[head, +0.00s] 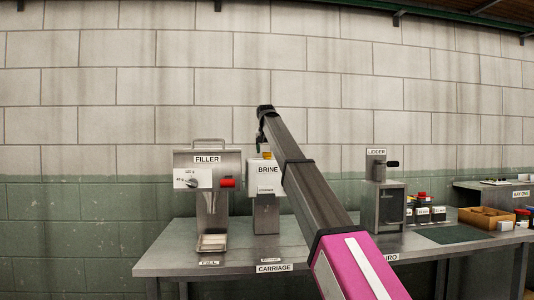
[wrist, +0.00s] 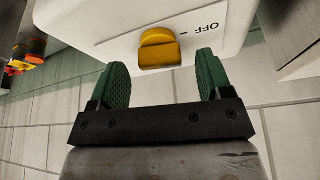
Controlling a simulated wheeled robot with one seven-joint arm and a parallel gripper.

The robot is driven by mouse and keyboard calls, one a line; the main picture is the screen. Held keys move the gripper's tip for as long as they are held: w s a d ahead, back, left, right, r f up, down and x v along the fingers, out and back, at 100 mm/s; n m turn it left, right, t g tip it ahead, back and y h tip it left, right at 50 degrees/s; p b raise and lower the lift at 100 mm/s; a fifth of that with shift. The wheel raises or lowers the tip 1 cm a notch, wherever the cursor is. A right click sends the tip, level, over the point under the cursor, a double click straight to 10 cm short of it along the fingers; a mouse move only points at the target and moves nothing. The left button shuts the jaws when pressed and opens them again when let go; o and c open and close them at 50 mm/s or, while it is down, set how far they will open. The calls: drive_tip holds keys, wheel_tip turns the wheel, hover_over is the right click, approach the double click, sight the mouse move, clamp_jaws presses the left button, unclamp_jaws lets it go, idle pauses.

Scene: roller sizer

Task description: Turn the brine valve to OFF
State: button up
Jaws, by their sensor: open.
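The brine unit (head: 265,190) is a pale box labelled BRINE on a metal stand, partly hidden by my arm in the head view. Its yellow valve knob (wrist: 160,48) shows large in the wrist view, on the pale face, beside a short dash and the word OFF (wrist: 201,28), which appears upside down there. My gripper (wrist: 162,64) is open, its two green fingers apart on either side of the knob's near end. I cannot tell whether either finger touches it. In the head view my gripper (head: 261,142) is at the top of the brine unit, small and partly hidden.
The filler (head: 207,185) with a red handle stands left of the brine unit. The lidder (head: 383,200) stands to the right on the same metal table (head: 190,262). Several jars (head: 424,213) and a wooden tray (head: 487,220) lie further right.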

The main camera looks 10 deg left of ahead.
drive_tip(key=shift+w+f, duration=0.25)
drive_tip(key=shift+f, duration=0.4)
drive_tip(key=shift+c, duration=0.3)
drive_tip(key=c, duration=0.9)
drive_tip(key=shift+o, duration=0.2)
drive_tip(key=shift+n+y, duration=0.3)
drive_tip(key=shift+n, duration=0.5)
drive_tip(key=o, duration=0.9)
